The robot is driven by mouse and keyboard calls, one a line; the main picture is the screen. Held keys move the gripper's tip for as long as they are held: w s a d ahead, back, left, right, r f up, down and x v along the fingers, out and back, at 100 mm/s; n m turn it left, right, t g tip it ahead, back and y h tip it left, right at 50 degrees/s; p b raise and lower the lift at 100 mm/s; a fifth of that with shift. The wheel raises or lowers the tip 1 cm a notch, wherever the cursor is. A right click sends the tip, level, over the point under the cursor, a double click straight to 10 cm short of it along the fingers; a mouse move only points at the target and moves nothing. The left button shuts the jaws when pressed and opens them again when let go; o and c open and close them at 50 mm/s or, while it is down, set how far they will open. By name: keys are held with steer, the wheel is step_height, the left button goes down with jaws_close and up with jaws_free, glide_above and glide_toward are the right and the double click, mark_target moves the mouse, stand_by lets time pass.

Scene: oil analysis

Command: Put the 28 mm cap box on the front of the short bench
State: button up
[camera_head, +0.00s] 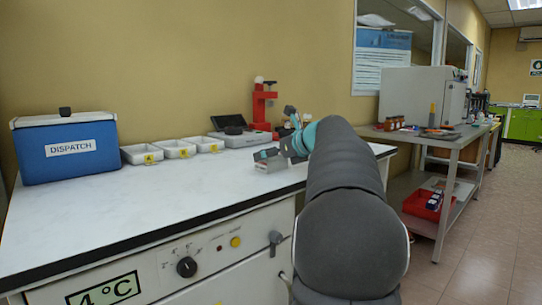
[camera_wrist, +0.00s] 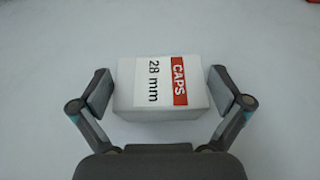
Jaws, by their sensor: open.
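The 28 mm cap box (camera_wrist: 150,104) is a small white box with a red "CAPS" band and a "28 mm" label. In the wrist view it lies between the two fingers of my gripper (camera_wrist: 160,94), with a narrow gap on each side. My gripper is open. In the head view my gripper (camera_head: 275,156) is low over the right part of the white-topped bench (camera_head: 150,205), and the box (camera_head: 271,167) shows only partly there. The box appears to rest on the white top. I cannot tell which bench is the short bench.
A blue dispatch cooler (camera_head: 68,148) and several white trays (camera_head: 140,154) stand along the wall. A red device (camera_head: 262,104) stands behind my gripper. A grey metal bench (camera_head: 420,138) with a red bin (camera_head: 423,205) below is at right. The white top's front left is clear.

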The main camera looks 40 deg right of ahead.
steer(key=v, duration=1.1)
steer(key=shift+s+r+p, duration=0.1)
steer(key=shift+s+p, duration=0.2)
